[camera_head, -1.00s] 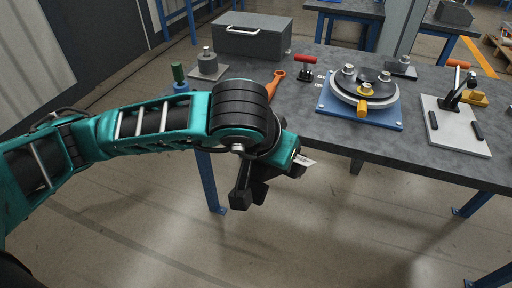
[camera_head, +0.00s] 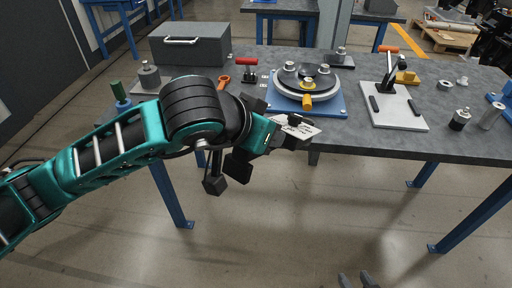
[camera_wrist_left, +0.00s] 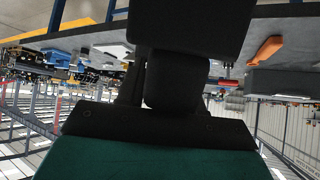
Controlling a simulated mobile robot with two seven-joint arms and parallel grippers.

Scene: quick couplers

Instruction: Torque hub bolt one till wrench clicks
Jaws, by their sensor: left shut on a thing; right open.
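The hub is a grey and black disc (camera_head: 290,78) on a blue plate (camera_head: 338,105) on the table. Several silver bolt heads stand on it, and a yellow-orange piece (camera_head: 307,101) is at its front. An orange wrench (camera_head: 224,81) lies on the table left of the hub, partly hidden behind my left arm; an orange piece also shows in the left wrist view (camera_wrist_left: 265,48). My left gripper (camera_head: 292,132) is in front of the hub, shut on a thin whitish piece (camera_head: 306,129), mostly hidden. My right gripper (camera_head: 357,281) is open and empty at the bottom edge, above the floor.
A grey toolbox (camera_head: 190,50) stands at the back left. A red-handled tool (camera_head: 246,62) lies left of the hub. A light plate with a lever clamp (camera_head: 395,112) stands right of it, with small cylindrical parts (camera_head: 460,118) further right. The table's front edge is mostly clear.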

